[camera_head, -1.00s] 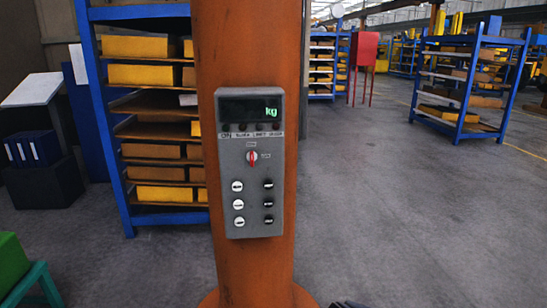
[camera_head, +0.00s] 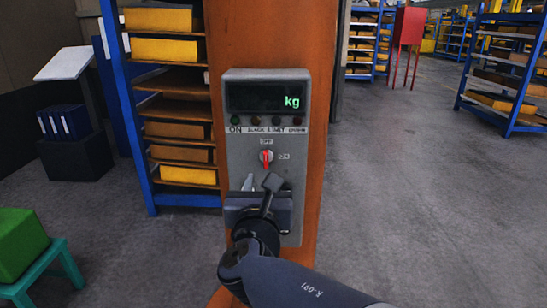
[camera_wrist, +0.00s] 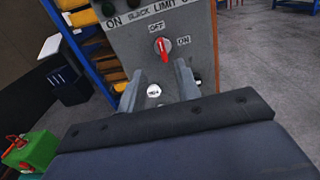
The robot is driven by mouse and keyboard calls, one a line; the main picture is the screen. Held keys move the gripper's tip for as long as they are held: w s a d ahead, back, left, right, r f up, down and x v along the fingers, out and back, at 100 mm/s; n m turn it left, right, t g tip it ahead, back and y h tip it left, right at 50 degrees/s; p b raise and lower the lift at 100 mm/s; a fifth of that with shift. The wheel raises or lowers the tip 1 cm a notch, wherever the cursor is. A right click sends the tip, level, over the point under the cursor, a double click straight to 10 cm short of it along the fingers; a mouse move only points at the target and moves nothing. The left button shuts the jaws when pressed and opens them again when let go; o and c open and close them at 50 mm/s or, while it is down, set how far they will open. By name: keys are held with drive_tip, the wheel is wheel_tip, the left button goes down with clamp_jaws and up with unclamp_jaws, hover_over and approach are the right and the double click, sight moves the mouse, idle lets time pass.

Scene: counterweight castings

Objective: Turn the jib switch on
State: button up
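The jib switch is a small red rotary knob (camera_head: 266,158) on the grey control box (camera_head: 236,150), with OFF printed above it and ON to its right. Its red handle stands close to vertical, towards OFF; the knob also shows in the wrist view (camera_wrist: 162,47). My gripper (camera_head: 261,182) is in front of the box, just below the knob. In the wrist view my gripper (camera_wrist: 158,76) has its two fingers apart, with a white button (camera_wrist: 154,91) visible between them. Nothing is held, and the fingers appear clear of the knob. My gripper hides most lower buttons.
The box is mounted on an orange column (camera_head: 322,120). Its display (camera_head: 268,98) shows green "kg", above a row of small lamps. Floor to the right is clear.

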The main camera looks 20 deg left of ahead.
sight(266, 158)
drive_tip(key=p+x, duration=0.1)
drive_tip(key=x, duration=0.9)
drive_tip(key=shift+d+p, duration=0.15)
drive_tip(key=shift+p, duration=0.2)
clamp_jaws()
